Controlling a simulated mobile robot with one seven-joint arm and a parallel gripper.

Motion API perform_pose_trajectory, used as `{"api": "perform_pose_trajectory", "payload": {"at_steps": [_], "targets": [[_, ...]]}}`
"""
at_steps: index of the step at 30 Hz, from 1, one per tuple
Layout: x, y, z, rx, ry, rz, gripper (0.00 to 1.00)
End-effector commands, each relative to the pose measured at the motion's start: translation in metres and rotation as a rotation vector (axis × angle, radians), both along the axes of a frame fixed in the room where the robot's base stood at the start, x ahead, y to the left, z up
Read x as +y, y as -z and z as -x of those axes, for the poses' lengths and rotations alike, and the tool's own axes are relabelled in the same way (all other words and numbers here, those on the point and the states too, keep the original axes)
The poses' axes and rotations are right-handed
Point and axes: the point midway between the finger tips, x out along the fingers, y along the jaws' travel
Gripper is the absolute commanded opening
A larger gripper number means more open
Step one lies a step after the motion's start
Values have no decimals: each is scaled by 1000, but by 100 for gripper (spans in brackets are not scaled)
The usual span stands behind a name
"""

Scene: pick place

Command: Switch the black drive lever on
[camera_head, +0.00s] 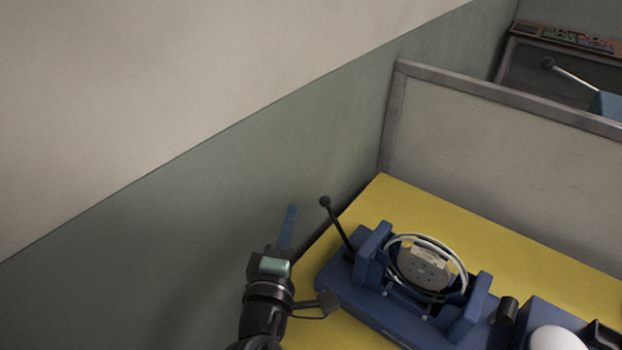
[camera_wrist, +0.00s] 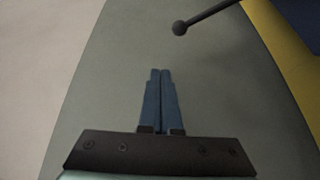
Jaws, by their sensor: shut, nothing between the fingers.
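The black drive lever (camera_head: 337,224) rises from the left end of a blue machine (camera_head: 352,302) on a yellow table. It is a thin rod with a ball knob, tilted up and to the left. In the wrist view, the lever's knob and rod (camera_wrist: 205,17) show at the top, right of my fingers. My gripper (camera_head: 291,208) is left of the lever, apart from it, with its blue fingers pointing up in the head view. In the wrist view, my gripper (camera_wrist: 160,72) has its two fingers together with nothing between them.
The yellow tabletop (camera_head: 390,200) is bare behind the machine. A grey partition (camera_head: 500,155) stands along the table's back edge. A green and cream wall (camera_head: 190,230) is on the left. A white rounded object (camera_head: 556,339) and a dark cylinder (camera_head: 507,311) are at the machine's right.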

Motion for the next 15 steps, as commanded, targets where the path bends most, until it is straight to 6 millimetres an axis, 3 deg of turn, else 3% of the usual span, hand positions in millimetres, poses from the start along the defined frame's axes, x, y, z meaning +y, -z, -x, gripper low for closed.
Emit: {"api": "perform_pose_trajectory", "payload": {"at_steps": [6,15], "targets": [[11,20,15,100,-24,186,0],[14,31,20,125,-35,245,0]]}}
